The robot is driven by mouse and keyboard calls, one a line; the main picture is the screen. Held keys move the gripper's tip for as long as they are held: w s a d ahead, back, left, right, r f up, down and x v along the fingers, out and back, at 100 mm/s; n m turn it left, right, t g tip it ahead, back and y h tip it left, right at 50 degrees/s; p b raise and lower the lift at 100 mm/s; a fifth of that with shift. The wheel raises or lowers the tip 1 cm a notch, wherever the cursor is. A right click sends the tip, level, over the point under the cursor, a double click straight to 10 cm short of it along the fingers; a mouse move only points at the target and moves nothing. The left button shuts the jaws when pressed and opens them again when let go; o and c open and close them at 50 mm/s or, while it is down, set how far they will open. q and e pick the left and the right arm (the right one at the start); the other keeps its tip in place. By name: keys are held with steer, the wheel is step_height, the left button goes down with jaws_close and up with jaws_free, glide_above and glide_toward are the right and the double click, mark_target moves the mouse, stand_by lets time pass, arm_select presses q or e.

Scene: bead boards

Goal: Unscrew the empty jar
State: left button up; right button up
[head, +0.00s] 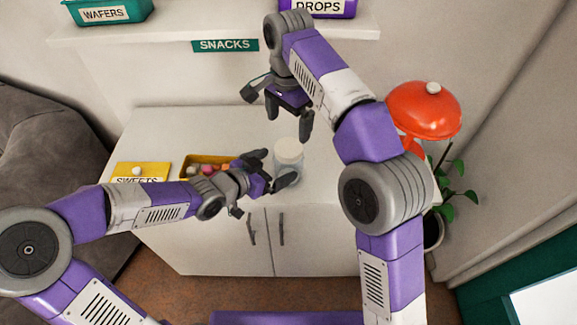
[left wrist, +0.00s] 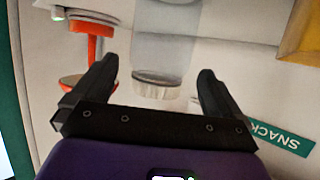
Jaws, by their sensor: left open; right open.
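A clear, see-through jar (head: 288,172) with a whitish lid (head: 289,150) stands upright on the white cabinet top. I see nothing inside it. My left gripper (head: 276,168) is open beside the jar, low at its left front, its fingers pointing toward it. In the left wrist view the jar (left wrist: 165,45) appears upside down, with its lid (left wrist: 158,92) between the two open fingers (left wrist: 155,90); I cannot tell whether they touch it. My right gripper (head: 278,112) is open and empty, pointing down above and slightly left of the lid.
Left of the jar are a yellow tray of coloured sweets (head: 207,166) and a yellow SWEETS box (head: 142,170). A shelf (head: 215,30) above holds WAFERS (head: 107,13) and DROPS (head: 318,8) bins.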

mark_target(289, 147)
arm_select(q)
steer(key=shift+x, duration=3.05)
arm_select(e)
steer(key=shift+w, duration=0.1)
arm_select(q)
steer(key=c, duration=1.8)
arm_select(e)
steer(key=shift+f, duration=0.1)
steer(key=shift+f, duration=0.1)
steer(key=shift+f, duration=3.85)
steer(key=shift+c, duration=0.3)
steer(key=c, duration=1)
steer(key=n, duration=0.6)
steer(key=shift+n, duration=0.4)
steer(key=shift+c, duration=0.2)
